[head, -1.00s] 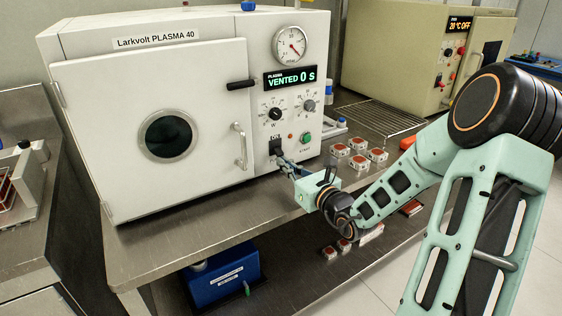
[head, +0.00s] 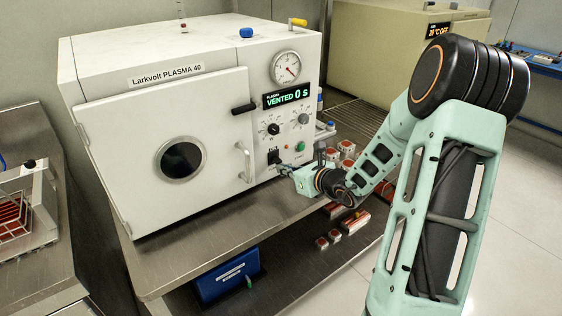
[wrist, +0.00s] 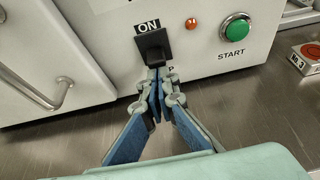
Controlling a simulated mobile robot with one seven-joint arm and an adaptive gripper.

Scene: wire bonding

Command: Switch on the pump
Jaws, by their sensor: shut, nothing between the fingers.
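The black switch (head: 273,157) sits low on the front panel of the white Larkvolt PLASMA 40 machine (head: 205,105). In the head view my gripper (head: 283,169) is just below the switch. The display (head: 286,95) reads VENTED 0 S.
A green START button (wrist: 235,28) and small orange lamp (wrist: 191,23) are right of the switch. The door handle (head: 244,162) is to its left. Red-and-white boxes (head: 347,147) stand right on the steel bench. A blue box (head: 228,275) is below the bench.

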